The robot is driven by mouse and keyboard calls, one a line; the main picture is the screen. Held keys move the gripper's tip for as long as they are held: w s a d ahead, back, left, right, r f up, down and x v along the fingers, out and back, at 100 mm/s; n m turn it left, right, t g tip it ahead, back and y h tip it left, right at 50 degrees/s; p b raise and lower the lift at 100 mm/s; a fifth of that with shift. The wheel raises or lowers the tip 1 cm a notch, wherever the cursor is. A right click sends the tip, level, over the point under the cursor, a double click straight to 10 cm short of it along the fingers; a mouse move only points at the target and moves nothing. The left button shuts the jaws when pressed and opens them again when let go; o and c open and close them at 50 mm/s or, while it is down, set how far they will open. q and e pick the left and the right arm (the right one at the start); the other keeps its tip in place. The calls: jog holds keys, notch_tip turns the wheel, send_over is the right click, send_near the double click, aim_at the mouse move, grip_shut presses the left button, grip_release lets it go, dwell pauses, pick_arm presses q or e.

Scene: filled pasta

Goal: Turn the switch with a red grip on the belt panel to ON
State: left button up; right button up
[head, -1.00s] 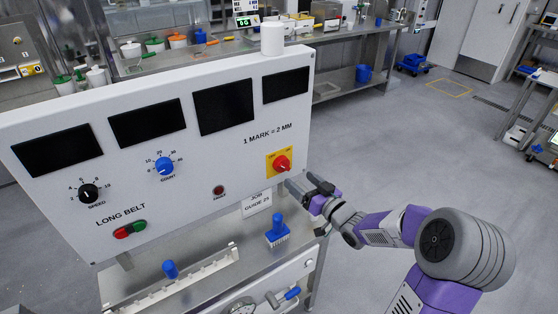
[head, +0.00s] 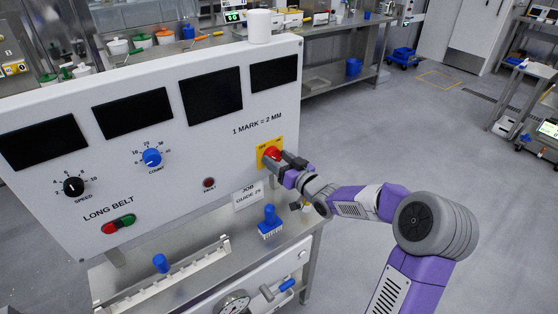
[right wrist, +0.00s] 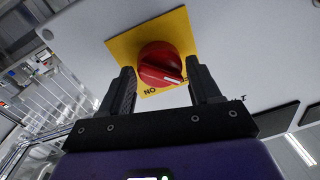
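The switch with a red grip (head: 271,153) sits on a yellow plate (head: 265,163) at the right end of the white belt panel (head: 130,190). In the right wrist view the red grip (right wrist: 160,64) lies between and just beyond the fingertips, with a white mark near its lower right edge. My left gripper is not in view.
The panel also has a black speed knob (head: 74,187), a blue count knob (head: 152,158), green and red buttons (head: 118,224) and a fault light (head: 208,183). A blue-handled stamp (head: 270,222) stands on the steel bench below. Open floor lies to the right.

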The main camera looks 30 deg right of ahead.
jog(key=c, duration=0.6)
jog(key=shift+r+m+p, duration=0.15)
jog(key=shift+m+p, duration=1.15)
jog(key=shift+p, duration=0.25)
jog(key=shift+c, duration=0.2)
jog(key=m+p, duration=0.3)
jog(key=shift+m, duration=0.3)
jog(key=m+p, duration=0.2)
jog(key=m, duration=0.1)
jog(key=m+p, duration=0.1)
jog(key=m, duration=0.2)
jog(key=shift+m+t+h+p, duration=0.3)
jog(key=shift+m+p, duration=0.1)
jog(key=m, duration=0.2)
jog(key=m+p, duration=0.2)
jog(key=m, duration=0.1)
jog(key=shift+f+m+h, duration=0.3)
jog(key=o, duration=1)
jog(key=shift+o, duration=0.2)
